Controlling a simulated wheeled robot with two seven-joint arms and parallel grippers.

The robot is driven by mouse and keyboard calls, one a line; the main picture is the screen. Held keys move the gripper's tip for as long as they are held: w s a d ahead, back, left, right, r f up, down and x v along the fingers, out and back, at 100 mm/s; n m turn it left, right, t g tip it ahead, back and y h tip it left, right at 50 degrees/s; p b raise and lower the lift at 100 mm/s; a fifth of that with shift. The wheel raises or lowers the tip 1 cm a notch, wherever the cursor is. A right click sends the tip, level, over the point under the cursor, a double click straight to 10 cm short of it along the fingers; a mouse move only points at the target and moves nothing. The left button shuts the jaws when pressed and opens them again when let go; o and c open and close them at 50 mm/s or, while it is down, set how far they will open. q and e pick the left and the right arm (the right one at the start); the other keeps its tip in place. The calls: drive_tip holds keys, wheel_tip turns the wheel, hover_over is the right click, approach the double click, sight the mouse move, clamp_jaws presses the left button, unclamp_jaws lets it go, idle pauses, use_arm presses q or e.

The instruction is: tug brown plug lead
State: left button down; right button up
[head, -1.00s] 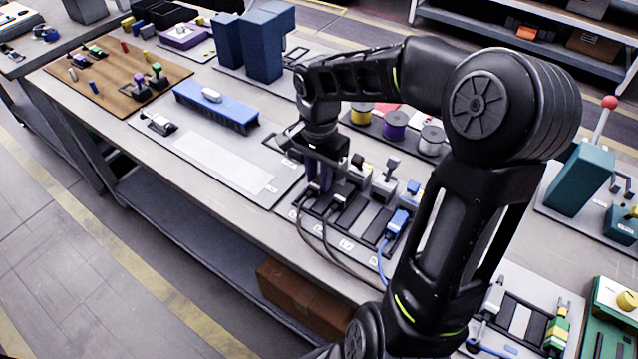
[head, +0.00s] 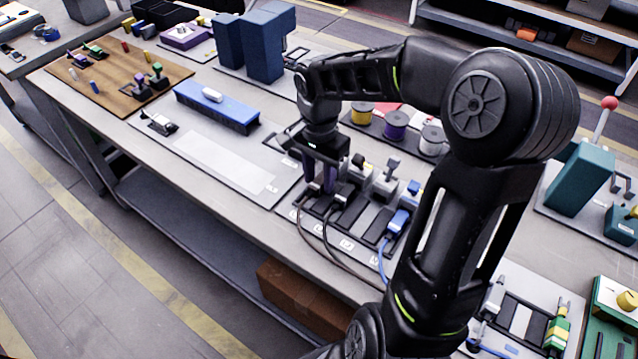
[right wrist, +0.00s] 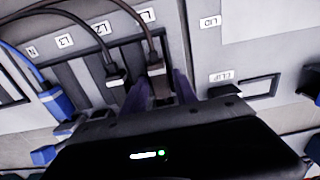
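The brown lead (right wrist: 152,30) runs to a dark plug (right wrist: 160,84) at the slot labelled L1 in the right wrist view. The purple fingers of my right gripper (right wrist: 161,92) stand on both sides of this plug. I cannot tell whether they press on it or leave a small gap. In the head view my right gripper (head: 320,178) points down at the left end of the plug row, and its wrist and fingers hide most of the plug. My left gripper is not in view.
A dark lead with its plug (right wrist: 117,80) sits close beside, at L2. A blue plug (head: 397,222) stands further right in the row. Wire spools (head: 396,125) stand behind. A blue block (head: 215,107) lies left on the grey board, with bare board in front of it.

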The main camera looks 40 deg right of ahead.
sight(319, 180)
drive_tip(key=shift+o, duration=0.7)
drive_tip(key=shift+d+r+p, duration=0.1)
drive_tip(key=shift+r+p, duration=2.4)
drive_tip(key=shift+r, duration=1.05)
